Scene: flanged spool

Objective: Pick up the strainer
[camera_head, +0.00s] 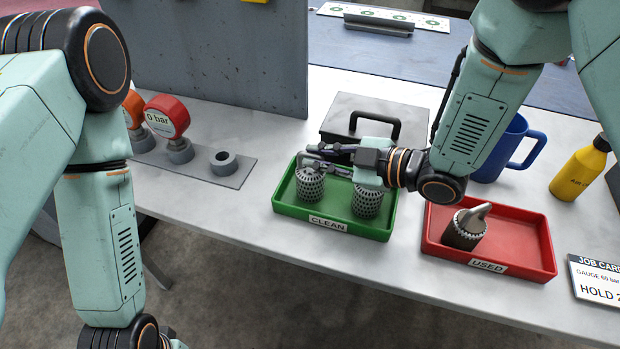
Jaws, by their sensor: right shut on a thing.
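A grey perforated strainer (310,187) stands in the left part of the green tray (335,229) labelled CLEAN. My right gripper (312,160) reaches in from the right and is shut on the top of this strainer. I cannot tell whether the strainer is clear of the tray floor. A second grey perforated strainer (366,202) stands to the right in the same tray, its top hidden by my right wrist. A dark, dirty strainer (462,234) with a bent grey handle sits in the red tray (527,262) labelled USED. My left gripper is out of view below the frame.
A grey case (350,105) with a black handle lies behind the green tray. A blue mug (508,150) and a yellow bottle (580,170) stand at the right. A red gauge (166,118) is on a grey plate at the left. The front table strip is clear.

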